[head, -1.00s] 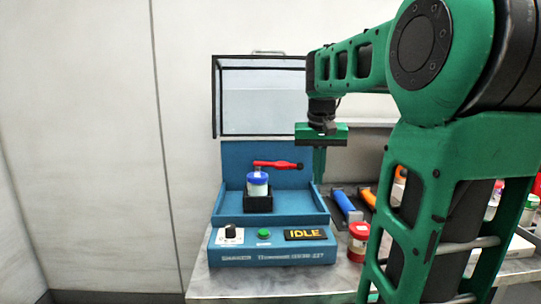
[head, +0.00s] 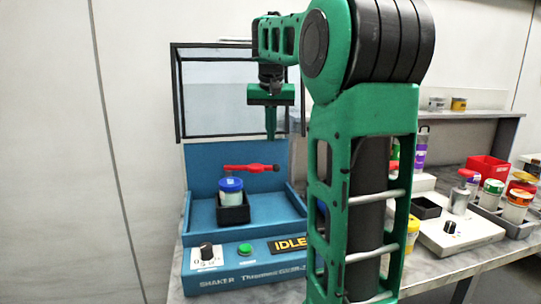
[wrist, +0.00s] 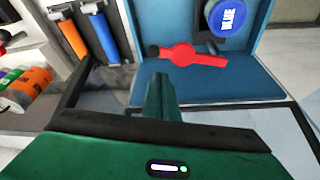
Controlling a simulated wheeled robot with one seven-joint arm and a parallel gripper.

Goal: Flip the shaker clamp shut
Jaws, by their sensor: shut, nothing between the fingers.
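The blue shaker (head: 250,283) stands on the bench with a black holder (head: 233,215) on its tray. A jar with a blue lid (head: 230,185) sits upright in the holder; its lid reads BLUE in the wrist view (wrist: 228,17). The red clamp lever (head: 245,168) lies about level behind and above the jar, reaching right to a dark end; it also shows in the wrist view (wrist: 190,56). My gripper (head: 271,136) is shut and empty, pointing down above the lever's right end. In the wrist view its fingertips (wrist: 161,80) appear close to the lever, with a visible gap.
The shaker's clear, black-framed hood (head: 177,95) is raised behind my gripper. The front panel has a knob, a green button (head: 245,249) and an IDLE display (head: 288,244). A second device (head: 460,232), a red bin (head: 487,168) and several bottles stand to the right.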

